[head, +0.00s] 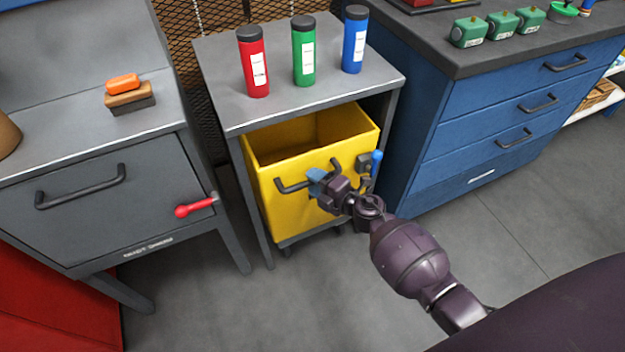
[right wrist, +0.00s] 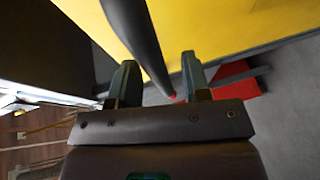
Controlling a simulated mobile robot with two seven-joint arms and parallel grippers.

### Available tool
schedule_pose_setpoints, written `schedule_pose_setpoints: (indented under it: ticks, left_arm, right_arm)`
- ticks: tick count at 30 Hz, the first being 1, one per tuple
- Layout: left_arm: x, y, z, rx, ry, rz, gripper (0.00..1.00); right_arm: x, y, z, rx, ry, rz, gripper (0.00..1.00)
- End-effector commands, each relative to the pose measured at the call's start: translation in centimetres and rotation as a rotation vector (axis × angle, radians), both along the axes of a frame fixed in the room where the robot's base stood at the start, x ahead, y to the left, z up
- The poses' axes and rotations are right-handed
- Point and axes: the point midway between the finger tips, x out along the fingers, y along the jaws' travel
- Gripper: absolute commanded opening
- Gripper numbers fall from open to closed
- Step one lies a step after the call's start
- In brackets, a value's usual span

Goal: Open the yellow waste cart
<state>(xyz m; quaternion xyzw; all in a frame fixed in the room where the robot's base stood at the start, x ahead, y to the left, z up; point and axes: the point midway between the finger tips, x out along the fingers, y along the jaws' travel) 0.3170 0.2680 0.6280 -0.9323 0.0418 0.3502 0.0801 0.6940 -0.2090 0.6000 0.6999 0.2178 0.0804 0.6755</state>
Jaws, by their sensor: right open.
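The yellow waste cart (head: 290,212) stands under a grey table, its front part out past the table edge, so some of its open top shows. Its front carries a black bar handle (head: 290,187). My right gripper (head: 316,180) is at the handle, with blue fingers. In the right wrist view the gripper (right wrist: 160,80) is open, and the dark handle bar (right wrist: 138,38) runs between its two fingers; contact cannot be told. The cart's yellow front (right wrist: 225,28) fills the top of that view. My left gripper is not in view.
A blue-handled lever (head: 376,162) is at the cart's right front. Red (head: 253,65), green (head: 304,55) and blue (head: 354,42) canisters stand on the table (head: 290,103). A grey cabinet with a red lever (head: 195,207) is at left, blue drawers (head: 500,125) at right. Floor ahead is clear.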

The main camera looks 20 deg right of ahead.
Motion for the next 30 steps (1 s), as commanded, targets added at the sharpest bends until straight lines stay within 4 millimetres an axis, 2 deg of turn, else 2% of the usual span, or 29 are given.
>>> schedule_pose_setpoints:
  ticks: [6,13,21,30]
  left_arm:
    - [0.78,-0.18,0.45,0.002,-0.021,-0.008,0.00]
    - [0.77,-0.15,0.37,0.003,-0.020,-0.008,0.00]
    - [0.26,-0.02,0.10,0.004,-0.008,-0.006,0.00]
    - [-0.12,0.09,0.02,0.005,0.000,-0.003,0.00]
  right_arm:
    - [0.72,0.33,-0.14,0.002,0.001,0.000,0.44]
    - [0.75,0.35,-0.06,0.001,0.000,0.000,0.44]
    - [0.73,0.34,-0.07,0.001,0.000,0.000,0.02]
    - [0.57,0.34,-0.07,0.001,0.000,0.000,0.00]
